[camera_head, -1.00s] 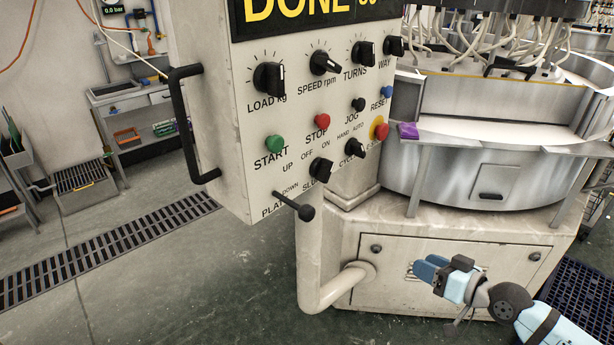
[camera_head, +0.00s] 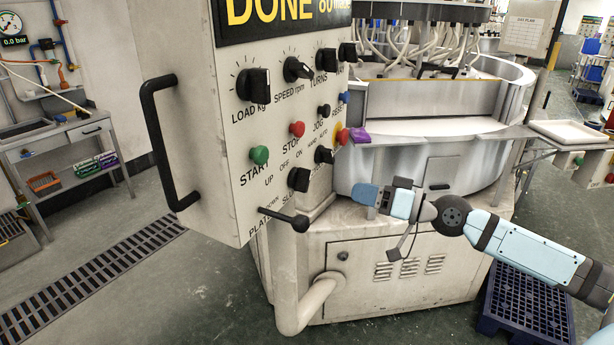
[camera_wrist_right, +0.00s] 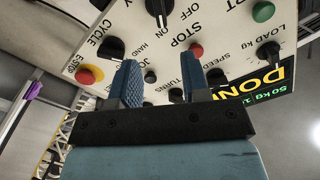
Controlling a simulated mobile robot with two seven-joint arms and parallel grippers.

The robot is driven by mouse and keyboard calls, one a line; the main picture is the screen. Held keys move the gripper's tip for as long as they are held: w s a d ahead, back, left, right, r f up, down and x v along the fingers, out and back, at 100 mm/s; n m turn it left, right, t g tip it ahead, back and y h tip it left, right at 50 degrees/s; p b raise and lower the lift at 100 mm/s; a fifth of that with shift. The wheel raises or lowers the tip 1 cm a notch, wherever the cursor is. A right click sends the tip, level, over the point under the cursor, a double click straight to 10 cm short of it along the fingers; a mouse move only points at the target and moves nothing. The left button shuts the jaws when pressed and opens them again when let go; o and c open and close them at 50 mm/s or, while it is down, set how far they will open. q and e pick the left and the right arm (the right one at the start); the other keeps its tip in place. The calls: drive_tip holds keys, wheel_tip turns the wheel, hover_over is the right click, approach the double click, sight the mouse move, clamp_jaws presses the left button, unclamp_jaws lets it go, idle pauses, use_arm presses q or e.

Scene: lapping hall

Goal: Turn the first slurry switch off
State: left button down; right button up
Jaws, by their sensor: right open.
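The slurry switch (camera_head: 299,179) is a black rotary knob low on the cream control panel, with OFF and ON printed above it and its label partly hidden. In the right wrist view the slurry switch (camera_wrist_right: 158,10) shows upside down at the top edge, partly cut off; its pointer seems turned toward ON. My right gripper (camera_head: 382,198) is open and empty, to the right of the panel and apart from the switch. In the right wrist view its two blue fingers (camera_wrist_right: 162,75) stand apart, facing the panel. My left gripper is not in view.
The CYCLE knob (camera_head: 324,155) and red-yellow E-stop (camera_head: 342,136) sit close to the switch. A black lever (camera_head: 290,220) sticks out below it. A black handle (camera_head: 158,140) is on the panel's left. The round lapping machine (camera_head: 450,165) stands behind my right gripper.

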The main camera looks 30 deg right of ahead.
sight(310, 179)
drive_tip(key=p+x, duration=0.5)
drive_tip(key=x, duration=0.6)
drive_tip(key=shift+r+p, duration=0.2)
drive_tip(key=shift+p, duration=0.15)
drive_tip(key=shift+w+a+f, duration=0.1)
drive_tip(key=shift+w+a, duration=0.25)
drive_tip(key=shift+w, duration=0.3)
clamp_jaws()
